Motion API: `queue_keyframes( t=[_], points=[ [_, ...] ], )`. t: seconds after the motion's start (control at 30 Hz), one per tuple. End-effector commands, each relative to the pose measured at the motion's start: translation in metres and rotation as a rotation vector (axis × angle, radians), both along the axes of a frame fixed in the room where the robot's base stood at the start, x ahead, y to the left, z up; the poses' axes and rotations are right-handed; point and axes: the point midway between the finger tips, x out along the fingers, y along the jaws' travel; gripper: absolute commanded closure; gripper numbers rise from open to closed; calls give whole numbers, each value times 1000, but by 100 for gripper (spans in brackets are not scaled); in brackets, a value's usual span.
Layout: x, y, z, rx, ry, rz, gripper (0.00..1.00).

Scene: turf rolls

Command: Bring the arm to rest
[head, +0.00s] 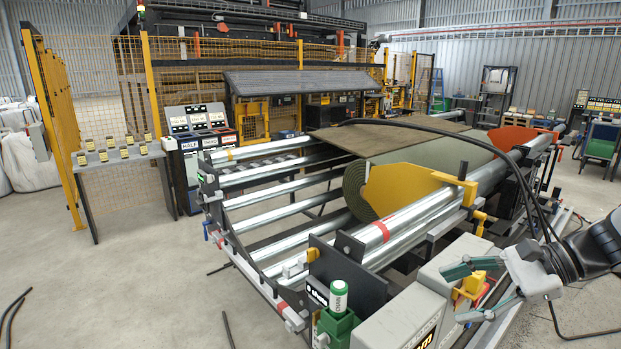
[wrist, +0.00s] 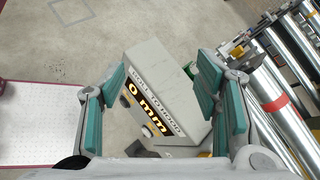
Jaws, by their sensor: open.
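My gripper (head: 463,293) is at the lower right of the head view, with its teal-padded fingers spread. It also shows in the wrist view (wrist: 160,90), open with nothing gripped. Between and beyond the fingers there stands a grey box (wrist: 165,75) with a lit display reading "0 mm". A grey box with a partly hidden display also shows in the head view (head: 402,322). A yellow part (head: 472,287) shows between the fingers in the head view; I cannot tell whether they touch it. My arm reaches in from the right edge.
A roller frame (head: 290,210) carries a large green turf roll (head: 425,155) with a yellow end plate (head: 400,187). A green-and-white labelled cylinder (head: 339,297) stands by the grey box. Black cables (head: 500,150) arc above the rollers. Open concrete floor (head: 110,270) lies at left.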

Motion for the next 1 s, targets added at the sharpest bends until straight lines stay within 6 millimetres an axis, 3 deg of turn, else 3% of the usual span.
queue_keyframes(
  t=[0.03, 0.2, 0.4, 0.7, 1.0],
  points=[
    [-10, 16, 8, -78, -24, 73, 43],
    [-44, 51, 25, -320, -108, 294, 43],
    [-84, 74, 42, -599, -244, 539, 43],
    [-133, 84, 70, -998, -521, 860, 43],
    [-156, 80, 92, -1270, -758, 1042, 43]
  ],
)
